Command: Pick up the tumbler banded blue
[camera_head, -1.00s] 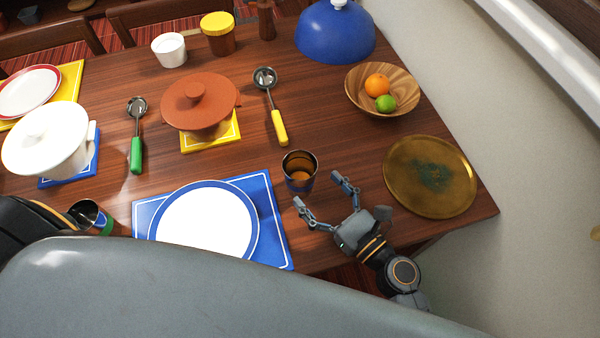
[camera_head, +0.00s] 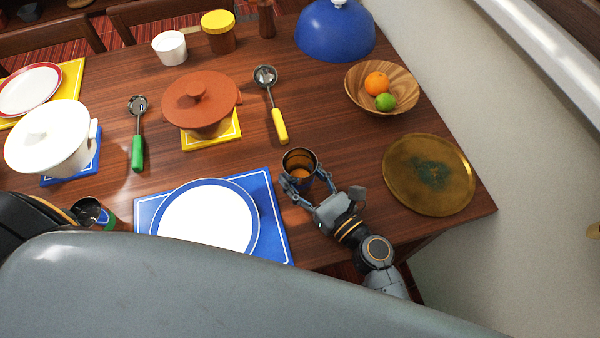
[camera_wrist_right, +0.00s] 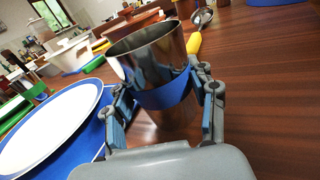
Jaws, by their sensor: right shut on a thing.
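The tumbler banded blue (camera_head: 299,163) is a shiny metal cup standing upright on the wooden table, right of the blue placemat. In the right wrist view the tumbler (camera_wrist_right: 155,55) fills the middle, with its blue band (camera_wrist_right: 165,93) between the fingers. My right gripper (camera_head: 306,188) is shut on the tumbler, one finger on each side at about band height; it also shows in the right wrist view (camera_wrist_right: 160,102). Another metal tumbler, banded green (camera_head: 88,212), stands at the left, partly hidden by my body. My left gripper is not seen.
A white plate with a blue rim (camera_head: 205,222) lies on the blue placemat (camera_head: 277,232). A brass tray (camera_head: 440,190) lies to the right. A yellow-handled ladle (camera_head: 278,120), a brown lidded pot (camera_head: 200,98) and a wooden fruit bowl (camera_head: 405,80) stand farther back.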

